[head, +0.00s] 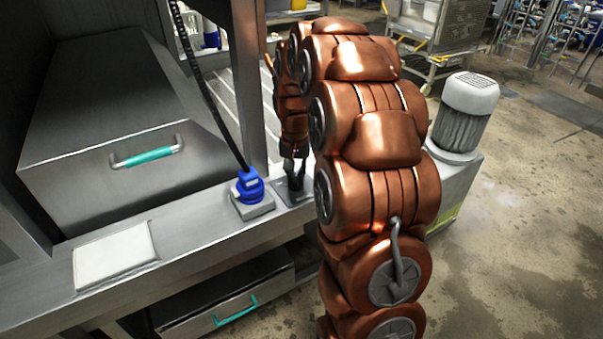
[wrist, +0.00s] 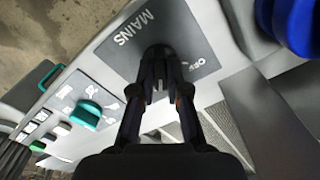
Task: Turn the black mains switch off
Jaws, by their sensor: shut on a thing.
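The black mains switch (wrist: 157,55) sits on a dark grey plate marked MAINS (wrist: 122,48) in the wrist view. My gripper (wrist: 160,84) is over the plate, with both fingers shut on the switch, which is mostly hidden between and behind the fingertips. The word OFF shows on the plate to the right of the fingers. In the head view my gripper (head: 293,164) points down at the plate (head: 301,194) on the grey ledge. The switch itself cannot be made out there, so its exact angle is unclear.
A blue plug (head: 250,186) with a black cable stands just left of the plate. A teal knob (wrist: 88,115) and several small buttons lie at the left in the wrist view. A steel box with a teal handle (head: 147,156) and a grey motor (head: 465,108) flank my arm.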

